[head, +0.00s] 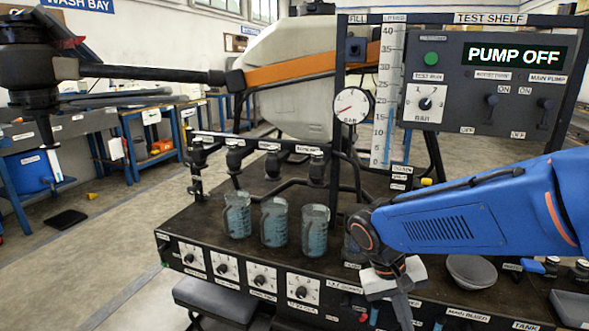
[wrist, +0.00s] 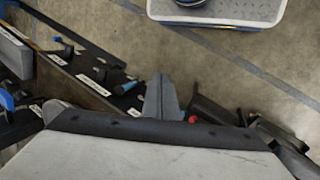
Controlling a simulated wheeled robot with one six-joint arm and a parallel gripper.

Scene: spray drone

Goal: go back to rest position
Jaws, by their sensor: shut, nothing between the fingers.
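My gripper (head: 402,302) is at the lower right of the head view, at the end of the blue arm, pointing down over the front edge of the test bench (head: 270,195). Its fingers are shut together with nothing between them. In the wrist view the shut fingers (wrist: 162,100) point up the picture, with the bench edge to their left and floor beyond. Several cups with bluish liquid (head: 274,222) stand on the bench to the left of my gripper. A grey bowl (head: 472,270) sits to its right.
A control panel (head: 455,85) reading "PUMP OFF" stands behind my arm. A row of dials (head: 225,266) runs along the bench front. A drone arm with a motor (head: 28,65) juts out at the upper left. The wrist view shows a pale tray (wrist: 225,12) over open floor.

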